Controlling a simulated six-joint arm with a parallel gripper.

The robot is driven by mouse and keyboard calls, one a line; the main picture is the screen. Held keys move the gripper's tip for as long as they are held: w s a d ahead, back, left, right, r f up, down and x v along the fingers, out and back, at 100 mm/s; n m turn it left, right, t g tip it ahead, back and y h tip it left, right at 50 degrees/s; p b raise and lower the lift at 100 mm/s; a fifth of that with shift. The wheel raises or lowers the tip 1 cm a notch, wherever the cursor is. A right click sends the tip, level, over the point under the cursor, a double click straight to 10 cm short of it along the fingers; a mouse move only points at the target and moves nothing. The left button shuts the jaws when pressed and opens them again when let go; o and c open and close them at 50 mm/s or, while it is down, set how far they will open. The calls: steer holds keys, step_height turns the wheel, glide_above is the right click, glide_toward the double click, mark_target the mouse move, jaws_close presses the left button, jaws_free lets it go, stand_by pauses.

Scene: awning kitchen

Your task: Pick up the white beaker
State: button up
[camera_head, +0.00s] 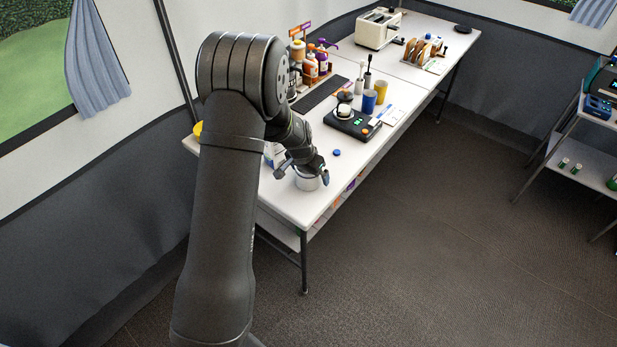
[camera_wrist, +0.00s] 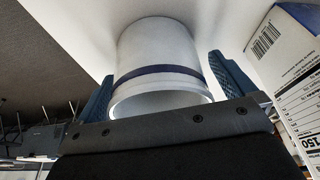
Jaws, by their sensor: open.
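The white beaker (camera_wrist: 158,55), with a dark blue band near its rim, stands on the white table in the wrist view. It also shows near the table's front corner in the head view (camera_head: 308,182). My gripper (camera_wrist: 168,85) is open, with one blue finger on each side of the beaker. A small gap shows between the beaker and the fingers, clearer on the right. In the head view my gripper (camera_head: 303,170) is right over the beaker and hides part of it.
A white printed carton (camera_wrist: 290,70) stands close to the right finger. Bottles (camera_head: 310,65) stand behind. The front edge is close.

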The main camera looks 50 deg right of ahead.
steer(key=shift+c, duration=0.4)
steer(key=c, duration=1.3)
steer(key=shift+o, duration=0.2)
